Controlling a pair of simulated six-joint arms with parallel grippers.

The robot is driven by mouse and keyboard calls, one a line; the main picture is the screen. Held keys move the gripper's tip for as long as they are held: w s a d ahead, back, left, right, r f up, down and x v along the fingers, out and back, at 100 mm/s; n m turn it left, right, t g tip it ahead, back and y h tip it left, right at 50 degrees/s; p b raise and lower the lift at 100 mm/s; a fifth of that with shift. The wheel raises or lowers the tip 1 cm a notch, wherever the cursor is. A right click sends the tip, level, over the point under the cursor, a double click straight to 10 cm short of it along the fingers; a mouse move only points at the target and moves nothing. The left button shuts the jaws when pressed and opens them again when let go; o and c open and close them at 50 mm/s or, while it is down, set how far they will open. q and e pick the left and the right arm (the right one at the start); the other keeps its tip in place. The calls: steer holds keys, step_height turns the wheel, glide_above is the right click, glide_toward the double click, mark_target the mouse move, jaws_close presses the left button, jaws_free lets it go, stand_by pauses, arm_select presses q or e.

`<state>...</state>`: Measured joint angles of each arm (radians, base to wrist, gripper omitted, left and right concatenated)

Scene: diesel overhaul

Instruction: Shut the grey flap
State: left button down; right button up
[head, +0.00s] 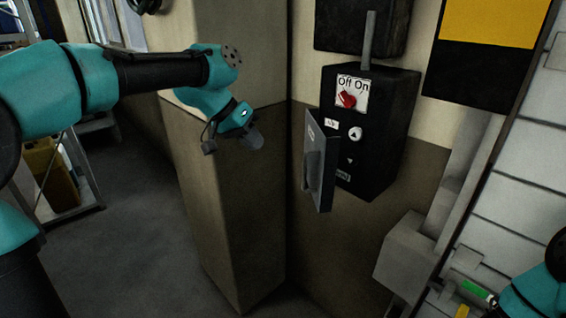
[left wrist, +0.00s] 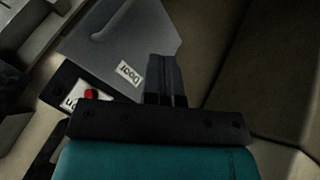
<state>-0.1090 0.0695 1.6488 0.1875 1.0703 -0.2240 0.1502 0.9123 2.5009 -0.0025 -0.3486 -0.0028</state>
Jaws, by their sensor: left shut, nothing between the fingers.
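The grey flap (head: 326,160) stands swung out from the lower front of the black switch box (head: 392,125), with a handle on its face. In the left wrist view the flap (left wrist: 150,38) shows a white "Door" label. My left gripper (head: 255,138) is left of the flap in the head view, apart from it, in front of the beige and brown pillar. In the left wrist view my left gripper (left wrist: 166,68) has its fingers together with nothing between them, beside the flap in the picture.
The box has a red Off/On switch (head: 347,99) above a white round button (head: 355,133). A grey conduit (head: 368,40) rises from its top. The pillar (head: 235,200) stands close behind my left gripper. A grey block (head: 405,262) juts out at lower right.

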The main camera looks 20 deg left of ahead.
mark_target(305, 158)
arm_select(q)
steer(key=w+d+f, duration=0.2)
steer(key=d+f, duration=0.6)
steer(key=d, duration=0.1)
steer(key=shift+w, duration=0.4)
steer(key=shift+d, duration=0.1)
